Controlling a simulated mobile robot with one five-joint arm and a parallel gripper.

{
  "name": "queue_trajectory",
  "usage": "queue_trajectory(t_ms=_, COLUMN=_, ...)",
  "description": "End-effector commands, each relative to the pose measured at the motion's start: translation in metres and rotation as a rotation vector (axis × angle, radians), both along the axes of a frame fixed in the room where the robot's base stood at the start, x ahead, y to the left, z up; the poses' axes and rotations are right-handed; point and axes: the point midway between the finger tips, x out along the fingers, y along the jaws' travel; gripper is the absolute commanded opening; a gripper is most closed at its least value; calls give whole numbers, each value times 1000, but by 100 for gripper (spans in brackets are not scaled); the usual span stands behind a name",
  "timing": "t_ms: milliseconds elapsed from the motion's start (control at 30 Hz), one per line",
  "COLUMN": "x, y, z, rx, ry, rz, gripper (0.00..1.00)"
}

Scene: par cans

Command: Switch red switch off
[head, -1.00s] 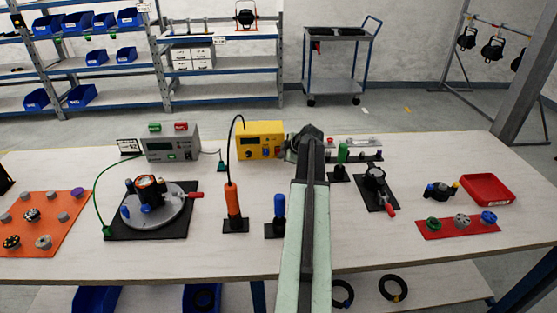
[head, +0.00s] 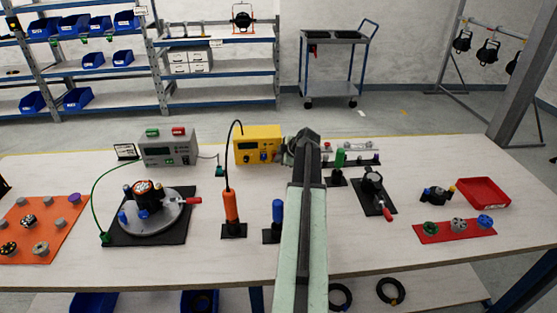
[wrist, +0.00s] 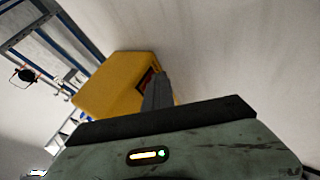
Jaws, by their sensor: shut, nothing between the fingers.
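A yellow box (head: 258,136) with a dark display and knobs stands at the back middle of the bench.
A soldering-iron-like orange tool (head: 231,207) with a black cable stands in front of the yellow box, beside a blue-handled tool (head: 278,213). A round fixture (head: 150,212) is at left. A clamp (head: 375,190) and a red tray (head: 484,191) are at right.

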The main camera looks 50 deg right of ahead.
Motion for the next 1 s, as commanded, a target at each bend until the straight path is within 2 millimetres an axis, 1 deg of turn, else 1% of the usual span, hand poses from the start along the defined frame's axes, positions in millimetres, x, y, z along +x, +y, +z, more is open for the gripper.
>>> queue_trajectory(t_ms=33, x=3, y=-7, z=6, rx=-19, ry=-22, rz=-16, gripper=0)
queue_trajectory(t_ms=133, x=-1, y=1, z=3, rx=-15, ry=-20, rz=-14, gripper=0)
queue_trajectory(t_ms=267, x=-11, y=21, z=-4, rx=-5, ry=-8, rz=-4, gripper=0)
queue_trajectory(t_ms=333, x=-18, y=35, z=-10, rx=2, ry=1, rz=2, gripper=0)
queue_trajectory(t_ms=367, x=-26, y=34, z=6, rx=2, ry=1, rz=-2, gripper=0)
queue_trajectory(t_ms=400, x=-34, y=36, z=18, rx=1, ry=1, rz=-3, gripper=0)
queue_trajectory(t_ms=500, x=-56, y=43, z=37, rx=3, ry=2, rz=-5, gripper=0)
queue_trajectory(t_ms=600, x=-74, y=49, z=52, rx=2, ry=3, rz=-5, gripper=0)
queue_trajectory(t_ms=700, x=-85, y=53, z=60, rx=2, ry=3, rz=-3, gripper=0)
queue_trajectory(t_ms=767, x=-88, y=54, z=61, rx=3, ry=4, rz=-3, gripper=0)
queue_trajectory(t_ms=1000, x=-88, y=54, z=58, rx=2, ry=4, rz=0, gripper=0)
